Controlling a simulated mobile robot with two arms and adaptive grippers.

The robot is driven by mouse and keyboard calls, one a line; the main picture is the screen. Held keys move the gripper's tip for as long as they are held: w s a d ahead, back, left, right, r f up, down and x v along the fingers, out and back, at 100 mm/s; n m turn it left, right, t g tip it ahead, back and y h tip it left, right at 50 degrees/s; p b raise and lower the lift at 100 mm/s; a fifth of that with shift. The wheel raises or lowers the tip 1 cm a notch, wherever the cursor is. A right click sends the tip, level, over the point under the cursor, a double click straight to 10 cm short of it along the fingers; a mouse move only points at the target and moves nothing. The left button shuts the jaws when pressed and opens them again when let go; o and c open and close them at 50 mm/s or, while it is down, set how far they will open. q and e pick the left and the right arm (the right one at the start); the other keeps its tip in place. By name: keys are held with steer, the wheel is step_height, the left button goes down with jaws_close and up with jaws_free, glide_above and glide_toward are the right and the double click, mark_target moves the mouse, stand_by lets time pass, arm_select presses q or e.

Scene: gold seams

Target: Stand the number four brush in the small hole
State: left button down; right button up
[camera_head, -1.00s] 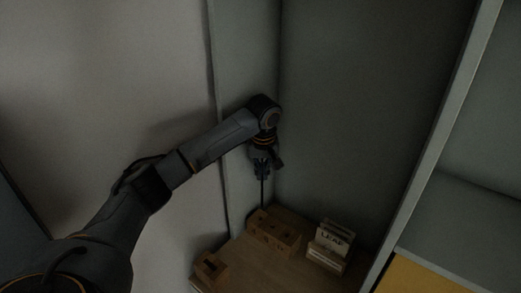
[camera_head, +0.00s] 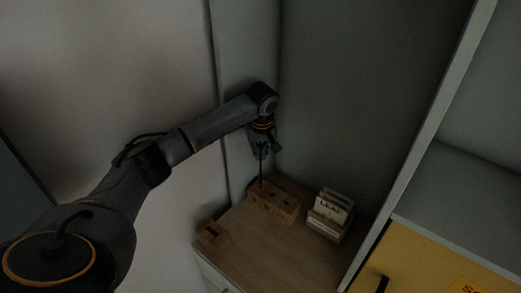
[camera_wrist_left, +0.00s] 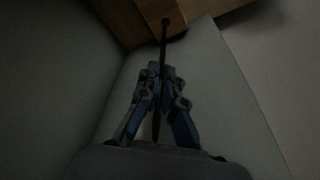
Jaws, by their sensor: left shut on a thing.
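My left gripper (camera_head: 261,146) is shut on a thin dark brush (camera_head: 261,168). The brush hangs nearly upright below the fingers, and it also shows in the left wrist view (camera_wrist_left: 163,45). Its lower end meets the left end of the top of a wooden block with holes (camera_head: 284,212). I cannot tell whether that end is inside a hole or just over it. The block's wood also shows at the top of the left wrist view (camera_wrist_left: 125,18). Markings on its front are too small to read. My right gripper is not in view.
A smaller wooden block (camera_head: 211,237) sits at the left edge of the wooden surface (camera_head: 270,255). White cards reading LEAF (camera_head: 332,207) stand in a holder to the right. Walls close in the left and back. A yellow panel (camera_head: 425,262) is at lower right.

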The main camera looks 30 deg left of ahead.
arm_select(q)
steer(key=shift+f, duration=0.65)
stand_by(2.0)
steer(key=shift+f, duration=0.6)
steer(key=shift+s+b+x, duration=0.2)
steer(key=shift+b+x, duration=0.25)
steer(key=shift+x, duration=0.85)
steer(key=shift+d+f+p, duration=0.2)
steer(key=shift+f+p, duration=0.1)
steer(key=shift+f, duration=0.2)
steer(key=c, duration=1.4)
jaws_free()
steer(key=shift+c, duration=0.2)
steer(key=shift+r, duration=0.1)
